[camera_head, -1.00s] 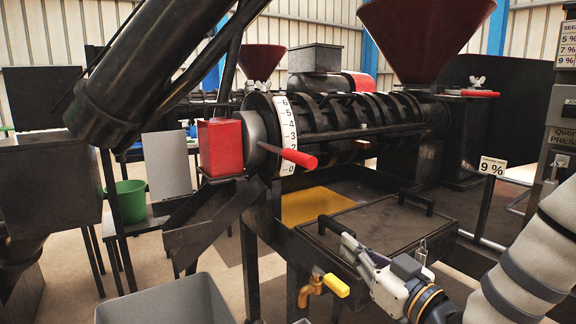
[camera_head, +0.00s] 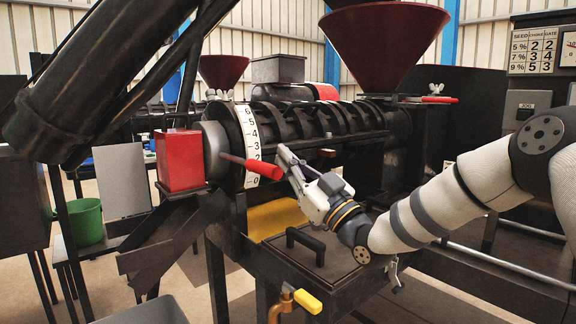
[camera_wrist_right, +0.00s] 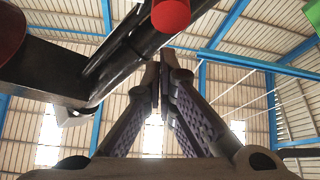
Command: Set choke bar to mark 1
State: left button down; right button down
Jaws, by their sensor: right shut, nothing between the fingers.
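The choke bar (camera_head: 258,168) is a thin rod with a red grip, sticking out in front of the white number scale (camera_head: 247,118) marked 0 to 6. It covers the scale between the 2 and the 0; from this angle I cannot tell its exact mark. My right gripper (camera_head: 282,152) is shut and empty, its tips beside the far end of the red grip; contact is unclear. In the right wrist view, the closed fingers (camera_wrist_right: 164,62) point up and the red grip (camera_wrist_right: 170,14) is beyond and above the tips. My left gripper is not in view.
A red box (camera_head: 180,160) stands left of the scale. Below my right arm is a dark lidded tray (camera_head: 330,262) with a handle, and a brass tap (camera_head: 283,300). A sign board (camera_head: 543,52) at right lists seed, choke and gate numbers.

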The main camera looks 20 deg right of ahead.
jog(key=shift+w+f, duration=0.1)
jog(key=shift+f, duration=0.2)
